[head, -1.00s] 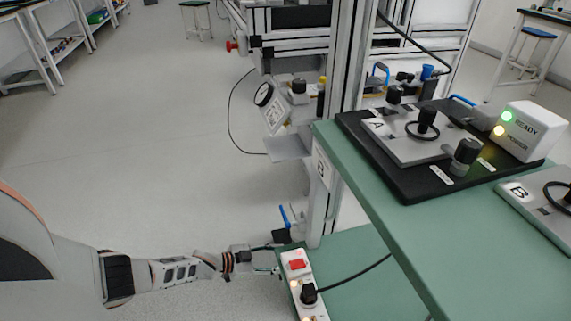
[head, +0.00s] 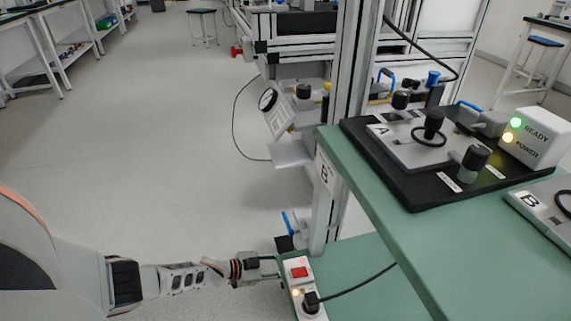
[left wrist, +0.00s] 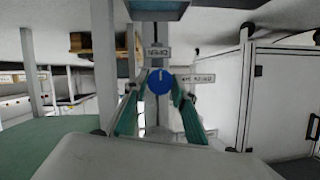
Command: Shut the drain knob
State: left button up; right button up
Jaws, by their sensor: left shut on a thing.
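The label is too blurred to read surely. My left gripper (left wrist: 158,92) has its teal fingers on either side of this knob and is shut on it. In the head view my left gripper (head: 272,266) reaches in low from the left, beside the bench post. The knob cannot be made out there. My right gripper is not in view.
A power strip (head: 299,289) with a red switch lies on the lower green shelf, close to my left fingers. A blue-handled valve (head: 287,222) is just above them by the post (head: 333,190). The green table (head: 400,235) carries station A. Floor on the left is clear.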

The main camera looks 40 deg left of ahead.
pick_arm(q)
jog(key=shift+s+d+m+t+y, duration=0.1)
jog(key=shift+m+t+y, duration=0.45)
jog(key=shift+m, duration=0.6)
jog(key=shift+m+t+y, duration=0.45)
jog(key=shift+m+y, duration=0.1)
jog(key=shift+m, duration=0.6)
jog(key=shift+f, duration=0.1)
jog(key=o, duration=1.1)
jog(key=shift+s, duration=0.1)
jog(key=v, duration=1.2)
